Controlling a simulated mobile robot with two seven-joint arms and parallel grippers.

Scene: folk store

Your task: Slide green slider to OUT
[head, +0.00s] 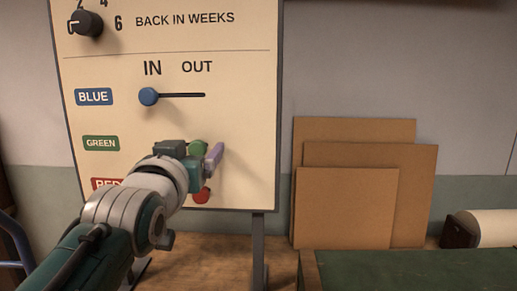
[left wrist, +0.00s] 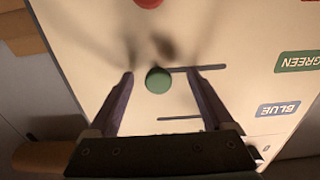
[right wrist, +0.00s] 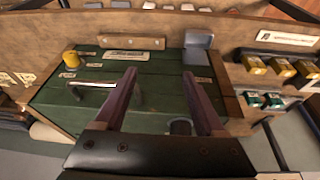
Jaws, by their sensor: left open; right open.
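The cream board (head: 240,120) carries sliders under the words IN and OUT. The green slider knob (head: 197,147) shows beside my left gripper (head: 208,160), below OUT. In the left wrist view the green knob (left wrist: 157,80) lies between the open fingers of my left gripper (left wrist: 159,72), with a gap on each side. Its slot (left wrist: 205,68) runs from the knob toward the GREEN label (left wrist: 298,63), so the knob is at the OUT end. My right gripper (right wrist: 159,74) is open and empty, above a green-topped bench (right wrist: 155,95).
The blue knob (head: 148,96) is at the IN end. The red knob (head: 202,195) is just below my left gripper. A dial (head: 87,24) is at upper left. Brown panels (head: 348,205) lean right of the board. The right wrist view shows a yellow object (right wrist: 71,59) on the bench.

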